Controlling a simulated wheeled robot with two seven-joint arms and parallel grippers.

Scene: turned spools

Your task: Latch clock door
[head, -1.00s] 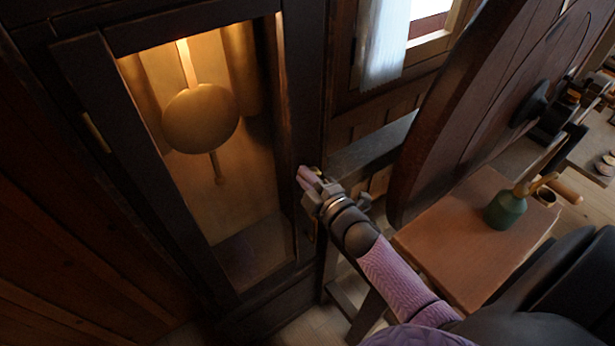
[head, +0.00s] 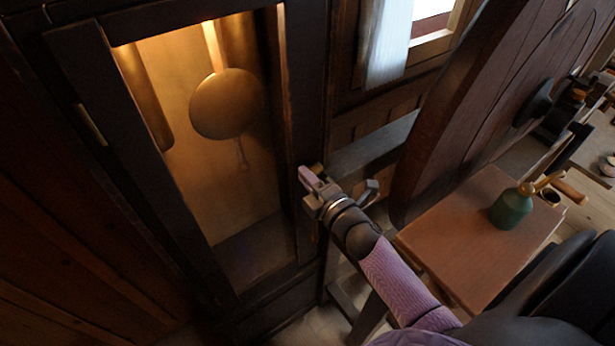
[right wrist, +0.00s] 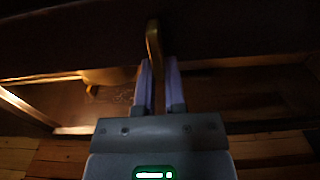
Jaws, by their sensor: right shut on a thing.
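The clock door (head: 150,165) is a dark wooden frame with a glass pane at the left of the head view. It looks flush with the case, though I cannot tell whether a small gap remains. My right gripper (head: 310,176) is at the door's right edge, about mid-height. In the right wrist view a narrow brass latch piece (right wrist: 153,45) rises between the pale purple fingers, which are shut on it. In the head view the gripper mostly hides this piece. The latch's exact turn cannot be told. My left gripper is out of view.
A round brass pendulum (head: 228,104) hangs behind the glass. A brass hinge (head: 90,124) is on the door's left side. A large dark round wooden piece (head: 450,110) stands close right of my arm. A small table (head: 460,245) carries a green bottle (head: 511,209).

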